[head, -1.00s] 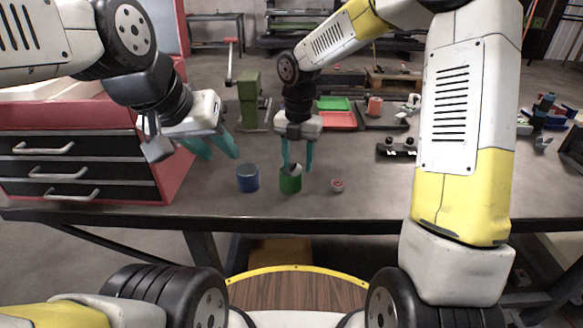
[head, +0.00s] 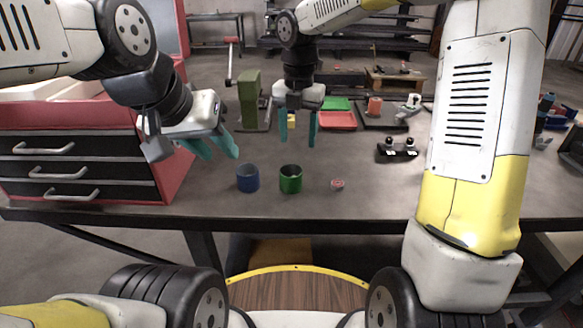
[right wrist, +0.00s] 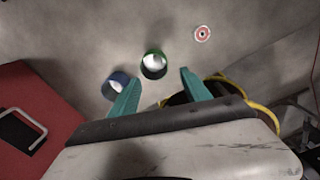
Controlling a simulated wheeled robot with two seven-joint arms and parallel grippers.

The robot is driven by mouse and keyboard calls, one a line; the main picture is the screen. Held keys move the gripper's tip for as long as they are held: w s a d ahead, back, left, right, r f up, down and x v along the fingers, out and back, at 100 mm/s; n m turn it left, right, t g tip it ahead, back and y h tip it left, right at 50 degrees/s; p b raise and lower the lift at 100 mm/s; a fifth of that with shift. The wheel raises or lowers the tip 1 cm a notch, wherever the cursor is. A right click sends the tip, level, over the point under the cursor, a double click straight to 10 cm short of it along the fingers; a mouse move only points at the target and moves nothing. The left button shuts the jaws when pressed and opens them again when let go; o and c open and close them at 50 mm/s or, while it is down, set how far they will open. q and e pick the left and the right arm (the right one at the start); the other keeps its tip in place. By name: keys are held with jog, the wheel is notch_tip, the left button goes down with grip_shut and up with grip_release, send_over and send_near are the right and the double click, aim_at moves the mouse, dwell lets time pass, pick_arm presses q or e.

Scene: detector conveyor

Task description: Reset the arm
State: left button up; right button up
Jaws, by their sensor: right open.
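My right gripper (head: 297,143) is open and empty in the head view, raised above the table behind the green cup (head: 291,179). The blue cup (head: 248,178) stands upright to the left of the green cup. In the right wrist view the fingers of my right gripper (right wrist: 158,88) are spread with nothing between them. That view also shows the green cup (right wrist: 154,66) and the blue cup (right wrist: 112,90), each with something whitish inside. My left gripper (head: 215,155) is at the left beside the red cabinet, its fingers apart and empty.
A small red and white round piece (head: 338,184) lies right of the green cup. Behind are a green tray (head: 336,104), a red tray (head: 338,121), a green upright stand (head: 249,97) and a black fixture (head: 397,149). The red drawer cabinet (head: 177,165) stands left.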

jog(key=s+d+r+m+t, duration=0.2)
jog(key=s+d+m, duration=0.2)
jog(key=m, duration=0.6)
jog(key=s+d+r+m+t+y, duration=0.1)
jog(key=s+d+r+m+t, duration=0.1)
jog(key=s+d+m, duration=0.3)
jog(key=s+d+r+m+t+y, duration=0.1)
jog(key=s+d+r+m, duration=0.3)
jog(key=s+m, duration=0.6)
jog(key=d+m+t, duration=0.1)
jog(key=m, duration=0.5)
jog(key=shift+s+m, duration=0.35)
jog(key=shift+m, duration=0.05)
